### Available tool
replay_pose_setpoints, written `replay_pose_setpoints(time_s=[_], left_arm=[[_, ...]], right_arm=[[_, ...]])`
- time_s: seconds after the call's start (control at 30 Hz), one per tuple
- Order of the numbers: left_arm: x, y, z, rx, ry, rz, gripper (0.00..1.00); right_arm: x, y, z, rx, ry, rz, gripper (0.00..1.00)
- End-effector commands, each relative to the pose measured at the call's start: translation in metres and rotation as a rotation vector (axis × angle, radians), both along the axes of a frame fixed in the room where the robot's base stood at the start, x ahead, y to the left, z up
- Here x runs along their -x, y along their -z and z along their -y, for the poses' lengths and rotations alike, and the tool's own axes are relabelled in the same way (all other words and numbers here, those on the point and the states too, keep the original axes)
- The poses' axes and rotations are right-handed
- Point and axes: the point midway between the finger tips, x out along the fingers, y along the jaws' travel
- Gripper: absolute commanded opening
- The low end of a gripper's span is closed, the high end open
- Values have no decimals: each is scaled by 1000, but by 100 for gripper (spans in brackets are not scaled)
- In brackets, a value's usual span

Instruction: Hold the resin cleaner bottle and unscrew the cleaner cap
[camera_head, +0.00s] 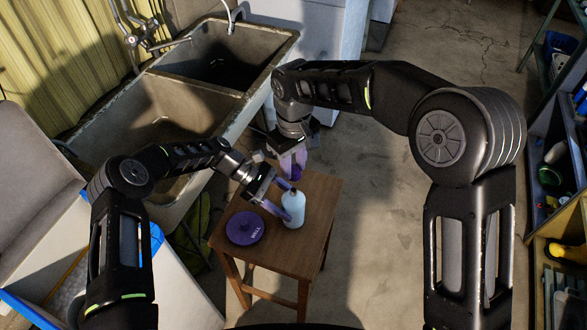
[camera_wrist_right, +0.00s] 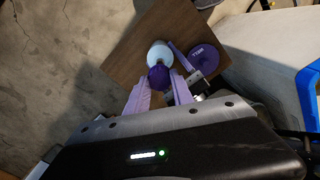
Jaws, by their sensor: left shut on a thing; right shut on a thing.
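The resin cleaner bottle (camera_head: 294,211), pale and upright, stands near the right side of the small wooden stool. My left gripper (camera_head: 288,203) is shut on its body from the left. My right gripper (camera_head: 294,168) is above the bottle, its pale purple fingers shut on the dark purple cleaner cap (camera_head: 297,173). In the head view the cap appears apart from and above the bottle top. In the right wrist view the cap (camera_wrist_right: 159,77) sits between the fingertips, with the white bottle (camera_wrist_right: 160,53) behind it, partly hidden.
A round purple lid (camera_head: 245,228) lies on the stool (camera_head: 318,193) to the left of the bottle. A concrete sink (camera_head: 160,105) stands behind and to the left. Shelves with bins (camera_head: 555,180) line the right edge. The floor right of the stool is clear.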

Motion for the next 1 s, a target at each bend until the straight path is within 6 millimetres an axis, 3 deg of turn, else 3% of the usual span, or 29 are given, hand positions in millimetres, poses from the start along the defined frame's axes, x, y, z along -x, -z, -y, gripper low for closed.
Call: replay_pose_setpoints(time_s=[0.3,0.6,0.63,0.9,1.0], left_arm=[[0,0,0,0,0,0,0],[0,0,0,0,0,0,0],[0,0,0,0,0,0,61],[0,0,0,0,0,0,83],[0,0,0,0,0,0,84]], right_arm=[[0,-24,0,-1,-1,1,0],[0,-26,0,0,-1,0,0],[0,-26,0,0,-1,0,0],[0,-26,0,0,0,0,0],[0,-26,0,0,0,0,0]])
